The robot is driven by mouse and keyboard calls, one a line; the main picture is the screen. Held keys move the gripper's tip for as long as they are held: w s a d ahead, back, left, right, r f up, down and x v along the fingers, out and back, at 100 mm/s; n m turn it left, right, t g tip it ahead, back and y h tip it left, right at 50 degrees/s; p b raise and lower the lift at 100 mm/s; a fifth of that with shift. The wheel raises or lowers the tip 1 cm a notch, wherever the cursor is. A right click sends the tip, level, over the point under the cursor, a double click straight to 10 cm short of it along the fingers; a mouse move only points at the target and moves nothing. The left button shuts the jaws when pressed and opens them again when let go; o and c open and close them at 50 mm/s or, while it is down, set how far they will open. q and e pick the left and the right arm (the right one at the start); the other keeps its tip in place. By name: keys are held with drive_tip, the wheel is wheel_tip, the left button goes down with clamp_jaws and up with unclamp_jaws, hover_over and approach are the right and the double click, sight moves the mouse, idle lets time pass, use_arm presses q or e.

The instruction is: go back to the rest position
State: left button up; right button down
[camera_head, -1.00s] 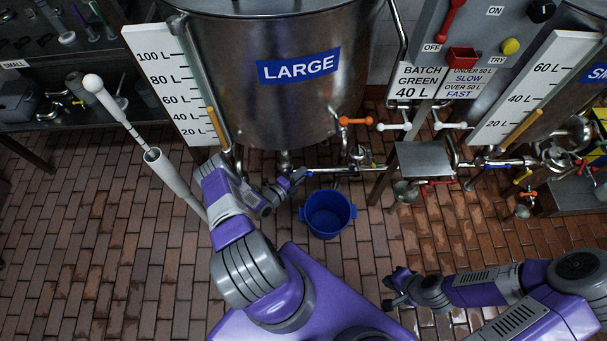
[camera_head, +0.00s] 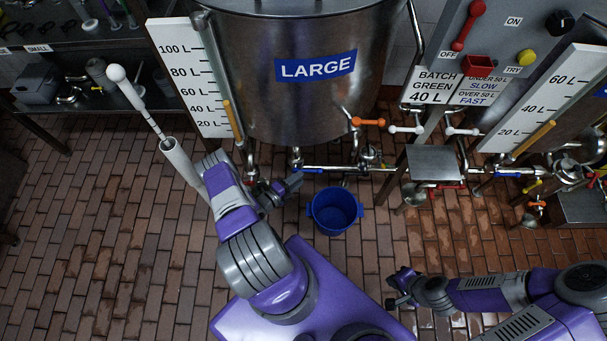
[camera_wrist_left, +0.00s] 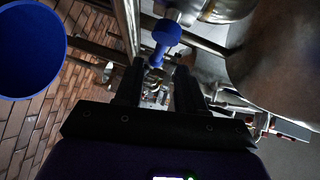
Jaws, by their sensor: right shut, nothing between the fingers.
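My left gripper (camera_head: 292,183) is low in front of the large tank, left of the blue bucket (camera_head: 335,211). In the left wrist view its two fingers (camera_wrist_left: 157,88) are apart with nothing held between them. A blue valve handle (camera_wrist_left: 166,33) lies beyond the fingertips, and the gap to it is hard to judge. My right gripper (camera_head: 392,289) is low over the tiled floor at lower right, its fingers shut and empty, apart from the equipment.
The large tank (camera_head: 310,105) and its pipes stand ahead. A metal stand (camera_head: 433,163) is right of the bucket. A white tube with a rod (camera_head: 180,162) stands left of my left arm. Open tiled floor lies at left and between the arms.

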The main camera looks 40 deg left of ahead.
sight(318, 171)
use_arm(q)
drive_tip(key=shift+s, duration=0.15)
idle(0.4)
drive_tip(key=w+d+n, duration=0.1)
drive_tip(key=w+r+n+g, duration=0.1)
drive_tip(key=w+d, duration=0.1)
drive_tip(key=shift+w+d+r+n+g+p, duration=0.15)
drive_tip(key=shift+w+d+n+g+p, duration=0.15)
drive_tip(key=shift+w+n, duration=0.1)
drive_tip(key=w+d+r+n+g+h+p, duration=0.1)
drive_tip(key=d+r+n+g, duration=0.2)
drive_tip(key=d, duration=0.4)
drive_tip(key=w+d+r+n+g+h+p, duration=0.1)
drive_tip(key=w+d+r+n+g, duration=0.15)
drive_tip(key=d+n, duration=0.3)
drive_tip(key=s+d+r+n+g, duration=0.4)
drive_tip(key=s+d, duration=0.2)
drive_tip(key=s, duration=0.2)
drive_tip(key=s+d+r+n+g+p, duration=0.1)
drive_tip(key=s+d+r+n+g, duration=0.4)
drive_tip(key=s+d, duration=0.2)
drive_tip(key=shift+s, duration=0.55)
